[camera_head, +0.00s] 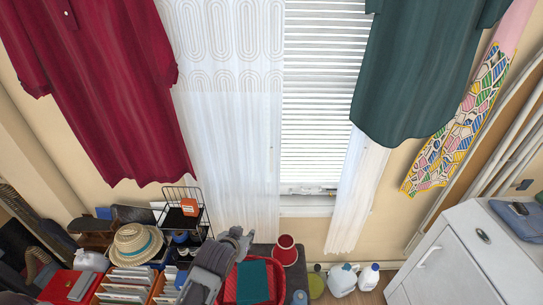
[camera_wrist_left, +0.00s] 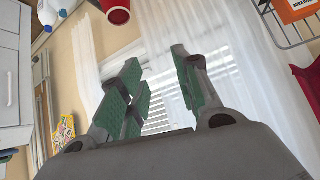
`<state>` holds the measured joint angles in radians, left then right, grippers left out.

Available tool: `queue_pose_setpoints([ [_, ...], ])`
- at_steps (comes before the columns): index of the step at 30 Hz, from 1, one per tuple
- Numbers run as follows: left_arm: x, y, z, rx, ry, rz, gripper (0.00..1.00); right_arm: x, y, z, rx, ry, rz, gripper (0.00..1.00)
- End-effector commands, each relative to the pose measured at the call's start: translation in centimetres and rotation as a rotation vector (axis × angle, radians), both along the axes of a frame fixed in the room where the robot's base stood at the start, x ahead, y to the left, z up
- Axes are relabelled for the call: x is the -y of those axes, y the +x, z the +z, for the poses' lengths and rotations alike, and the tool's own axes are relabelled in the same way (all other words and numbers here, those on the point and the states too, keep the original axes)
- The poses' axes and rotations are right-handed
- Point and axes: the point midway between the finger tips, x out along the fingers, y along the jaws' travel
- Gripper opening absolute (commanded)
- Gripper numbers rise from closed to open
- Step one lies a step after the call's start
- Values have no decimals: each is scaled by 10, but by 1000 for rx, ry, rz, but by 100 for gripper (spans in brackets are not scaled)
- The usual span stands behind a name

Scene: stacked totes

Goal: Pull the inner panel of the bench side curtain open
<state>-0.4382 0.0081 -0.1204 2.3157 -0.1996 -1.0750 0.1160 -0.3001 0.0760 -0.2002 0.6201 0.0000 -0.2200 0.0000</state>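A wide white sheer curtain panel (camera_head: 230,150), with an oval pattern at its top, hangs over the left part of the window and also shows in the left wrist view (camera_wrist_left: 235,60). A narrower white panel (camera_head: 355,195) hangs at the window's right side. White blinds (camera_head: 318,110) show between them. My left gripper (camera_head: 238,236) is low, in front of the wide panel's bottom end. In the left wrist view its green-padded fingers (camera_wrist_left: 158,62) are spread apart, with nothing seen between them and the curtain behind.
A red cup (camera_head: 286,250), a red basket (camera_head: 272,284) and a black wire rack (camera_head: 183,212) stand near my left gripper. White jugs (camera_head: 343,279) stand right of it. A maroon garment (camera_head: 110,90) and a dark green garment (camera_head: 415,70) hang on either side. A white cabinet (camera_head: 450,265) is at right.

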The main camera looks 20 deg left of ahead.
Motion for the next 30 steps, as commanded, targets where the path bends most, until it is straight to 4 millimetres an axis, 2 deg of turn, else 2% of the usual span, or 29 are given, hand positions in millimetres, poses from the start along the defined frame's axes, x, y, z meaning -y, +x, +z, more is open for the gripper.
queue_pose_setpoints([
  [6, 0, 48, 38, 215, -4, 40, 32, 5, 0, 0, 0, -5, 2, 40],
  [15, 9, 100, 93, 503, -10, 55, 32, 7, 0, 0, 0, -8, 2, 40],
  [24, 25, 129, 138, 719, -16, 36, 32, 6, 0, 0, -1, -6, 1, 40],
  [30, 29, 133, 146, 758, -17, 28, 32, 3, 0, 0, 0, -3, 1, 40],
])
